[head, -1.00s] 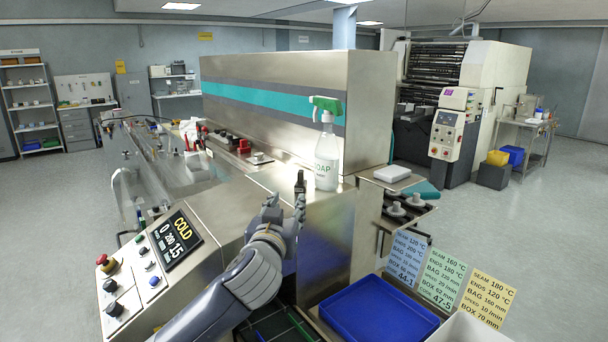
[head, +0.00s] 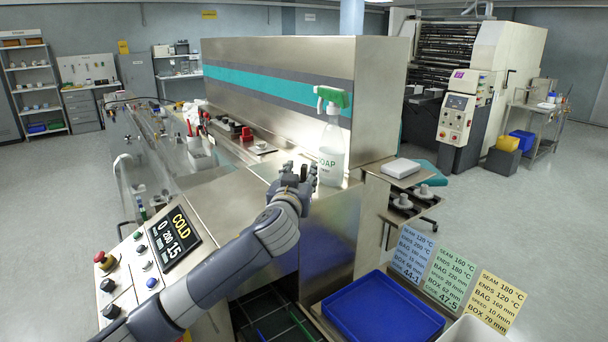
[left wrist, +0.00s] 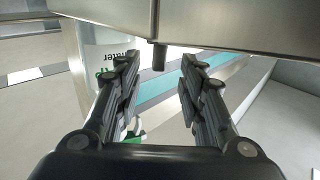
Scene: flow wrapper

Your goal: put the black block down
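A small black block (left wrist: 159,56) shows in the left wrist view, touching the steel machine top (left wrist: 215,22), which fills the upper edge of that upside-down picture. My left gripper (left wrist: 160,75) is open; its two fingers are on either side of the block with a visible gap to each. In the head view my left gripper (head: 297,171) is over the near part of the machine top, just left of the soap bottle (head: 331,152), and I cannot make out the block apart from the dark fingers. My right gripper is not in view.
The soap bottle with a green spray head stands close to the right of my left gripper. A blue tray (head: 338,325) lies below at the front right. A control panel with a COLD display (head: 175,239) is left of my arm. Small red and black parts lie farther back.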

